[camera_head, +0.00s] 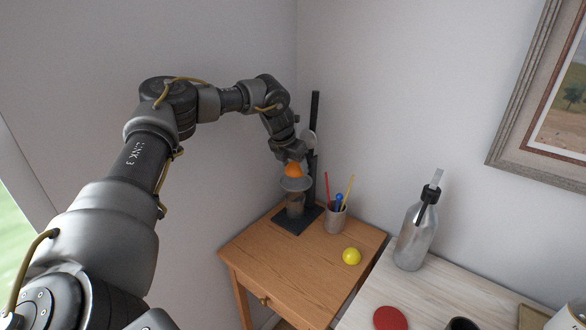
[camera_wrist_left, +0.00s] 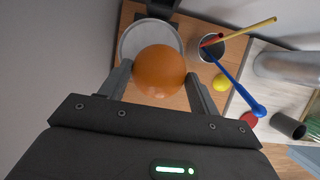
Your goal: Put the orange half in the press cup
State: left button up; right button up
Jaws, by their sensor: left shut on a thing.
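The orange half (camera_head: 293,169) is held in my left gripper (camera_head: 291,158), directly above or at the rim of the press cup (camera_head: 296,184). In the left wrist view the orange half (camera_wrist_left: 158,73) sits between the two fingers of my left gripper (camera_wrist_left: 160,82), its rounded side towards the camera. The pale round press cup (camera_wrist_left: 150,37) shows behind it, partly hidden by the fruit. I cannot tell whether the orange touches the cup. The press has a dark upright post (camera_head: 314,135) and a dark base (camera_head: 297,218). My right gripper is not in view.
A holder with pencils (camera_head: 335,219) stands right of the press on the wooden table (camera_head: 275,272). A yellow ball (camera_head: 351,256) lies near the table's right edge.

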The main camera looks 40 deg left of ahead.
aim_at(293, 162)
pick_arm(q)
jog(key=w+f, duration=0.1)
jog(key=a+f, duration=0.1)
jog(key=shift+w+a+f+p, duration=0.1)
jog(key=shift+w+f+p, duration=0.2)
jog(key=shift+w, duration=0.1)
notch_tip(293, 162, down, 3)
jog(key=shift+w+a+r+p, duration=0.1)
jog(key=shift+w+p, duration=0.05)
jog(key=shift+p, duration=1.1)
jog(key=shift+f, duration=0.35)
jog(key=o, duration=0.7)
jog(key=shift+f, duration=0.15)
jog(key=shift+o, duration=0.2)
jog(key=b+v, duration=0.3)
jog(key=v, duration=0.7)
jog(key=shift+r, duration=0.4)
jog(key=shift+v, duration=0.75)
